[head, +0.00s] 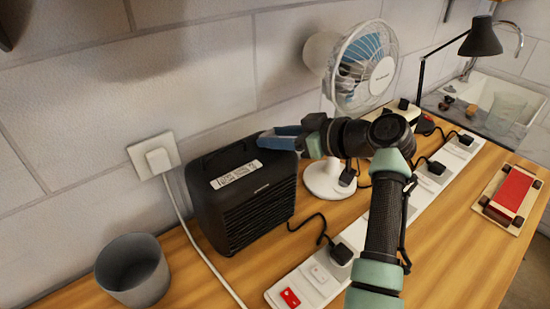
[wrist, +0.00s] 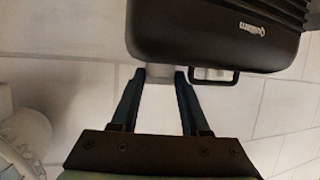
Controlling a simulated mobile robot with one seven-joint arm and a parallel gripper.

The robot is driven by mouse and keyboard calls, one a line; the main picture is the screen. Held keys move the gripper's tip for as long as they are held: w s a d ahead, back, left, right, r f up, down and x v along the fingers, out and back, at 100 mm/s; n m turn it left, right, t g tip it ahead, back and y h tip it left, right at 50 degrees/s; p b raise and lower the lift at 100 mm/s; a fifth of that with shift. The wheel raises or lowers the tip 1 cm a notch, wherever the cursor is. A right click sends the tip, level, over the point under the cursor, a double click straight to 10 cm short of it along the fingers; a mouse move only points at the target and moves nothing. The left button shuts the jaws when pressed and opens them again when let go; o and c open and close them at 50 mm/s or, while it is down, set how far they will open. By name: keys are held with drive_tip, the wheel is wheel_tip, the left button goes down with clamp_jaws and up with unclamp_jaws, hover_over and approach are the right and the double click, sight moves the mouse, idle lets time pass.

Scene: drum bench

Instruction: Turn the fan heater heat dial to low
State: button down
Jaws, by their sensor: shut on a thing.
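The black fan heater (head: 250,205) stands on the bench against the wall, with a white label panel (head: 236,175) on its top. In the wrist view the heater (wrist: 215,25) fills the upper right, upside down, with its handle (wrist: 214,82) below. My gripper (head: 268,139) reaches in from the right to the heater's top right corner. In the wrist view my gripper (wrist: 160,75) is shut on a pale grey piece at the heater's edge, which appears to be the heat dial (wrist: 159,73). The fingers hide the dial in the head view; its setting cannot be read.
A white desk fan (head: 365,70) stands behind my arm. A power strip (head: 320,277) with several plugs runs along the bench. A grey bin (head: 132,270) stands left of the heater, below a wall socket (head: 152,157). A red toy car (head: 510,195) lies far right.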

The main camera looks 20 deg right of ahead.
drive_tip(key=shift+w+d+f+n+g+y+b, duration=0.1)
drive_tip(key=shift+n+g+y+b, duration=0.4)
drive_tip(key=shift+b, duration=0.4)
drive_tip(key=shift+w+d+n+g+y+b, duration=0.1)
drive_tip(key=shift+n+g+y+b, duration=0.2)
drive_tip(key=shift+n+y+b, duration=0.45)
drive_tip(key=shift+n+g+b, duration=0.55)
drive_tip(key=shift+g+b, duration=0.25)
drive_tip(key=shift+b, duration=0.45)
drive_tip(key=c, duration=0.7)
unclamp_jaws()
drive_tip(key=shift+y, duration=0.25)
drive_tip(key=v, duration=1.3)
drive_tip(key=shift+a+b, duration=0.15)
drive_tip(key=shift+b, duration=0.2)
